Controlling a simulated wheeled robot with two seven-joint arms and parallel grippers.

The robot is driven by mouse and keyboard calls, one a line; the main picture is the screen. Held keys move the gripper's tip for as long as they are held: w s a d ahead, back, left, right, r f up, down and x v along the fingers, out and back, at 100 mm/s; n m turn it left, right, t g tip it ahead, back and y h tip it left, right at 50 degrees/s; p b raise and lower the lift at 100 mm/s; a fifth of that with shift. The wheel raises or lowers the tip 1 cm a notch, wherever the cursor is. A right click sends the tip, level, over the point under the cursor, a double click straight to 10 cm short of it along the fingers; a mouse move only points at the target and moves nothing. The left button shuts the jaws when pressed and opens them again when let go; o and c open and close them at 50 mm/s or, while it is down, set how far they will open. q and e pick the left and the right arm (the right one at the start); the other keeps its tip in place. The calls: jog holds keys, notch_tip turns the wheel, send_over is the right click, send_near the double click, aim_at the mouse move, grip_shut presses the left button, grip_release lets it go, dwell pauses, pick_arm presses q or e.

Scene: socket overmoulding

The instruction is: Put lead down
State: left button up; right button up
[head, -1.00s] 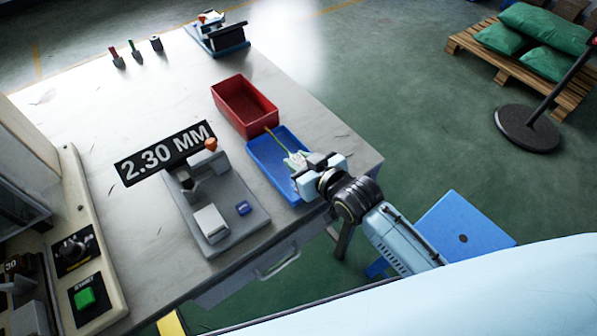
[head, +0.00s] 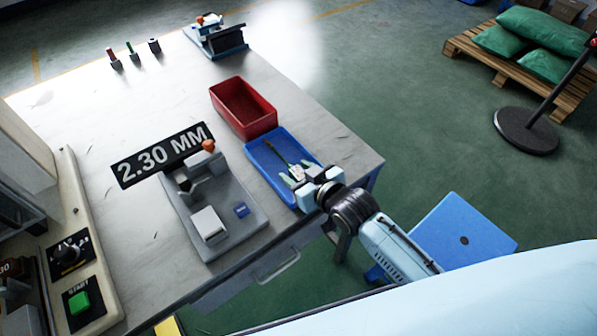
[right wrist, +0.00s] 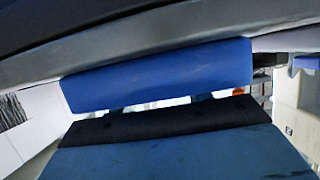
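The lead (head: 279,152) lies in the blue tray (head: 262,168), its thin dark strand pointing up and left towards the red bin. A small pale end piece (head: 297,173) shows at its near end. My right gripper (head: 298,174) is over the near part of the tray, its two fingertips apart on either side of that pale piece. The fingers look open and not pressed on it. The right wrist view shows only blue and dark surfaces very close, with no clear lead. My left gripper is not in view.
A red bin (head: 243,108) stands just behind the blue tray. A grey gauge fixture (head: 225,215) with an orange knob is to the left, under a "2.30 MM" sign (head: 162,155). A control panel with a green button (head: 80,303) is at the lower left.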

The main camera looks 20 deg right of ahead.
jog(key=shift+r, duration=0.15)
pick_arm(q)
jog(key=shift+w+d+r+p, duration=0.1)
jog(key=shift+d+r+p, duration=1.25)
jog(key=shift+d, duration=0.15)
pick_arm(e)
jog(key=v, duration=1.2)
